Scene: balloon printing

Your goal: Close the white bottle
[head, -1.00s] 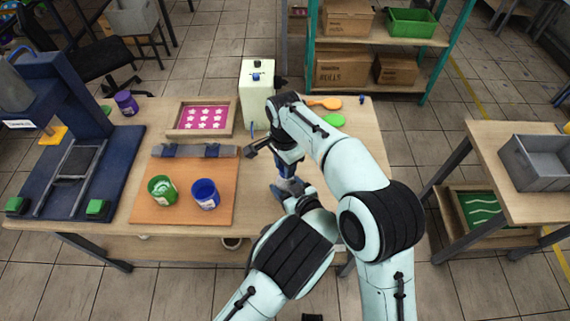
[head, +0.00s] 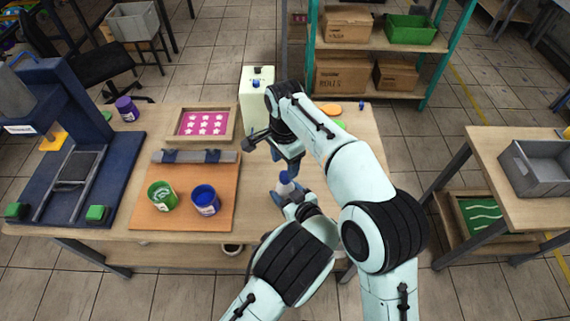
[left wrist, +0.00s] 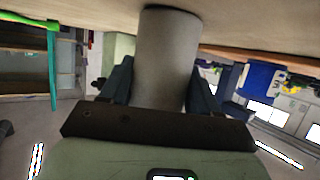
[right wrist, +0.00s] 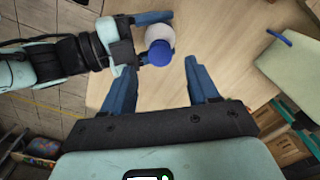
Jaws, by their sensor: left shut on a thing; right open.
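The white bottle (left wrist: 168,45) stands upright on the table, and my left gripper (head: 287,192) is shut around its body. It also shows between the left fingers in the right wrist view (right wrist: 160,34). A blue cap (right wrist: 160,53) sits on top of the bottle; how tightly it is screwed on cannot be told. The cap also shows in the head view (head: 285,177). My right gripper (right wrist: 160,75) is open and empty above the bottle, with its fingers apart from the cap. In the head view, the right gripper (head: 288,161) is partly hidden by its arm.
An orange board (head: 168,222) to the left carries an open green jar (head: 161,196) and a blue jar (head: 205,200). A pale canister (head: 252,104), a framed pink star sheet (head: 203,123) and a blue press (head: 75,130) stand behind and left. The table right of the bottle is mostly clear.

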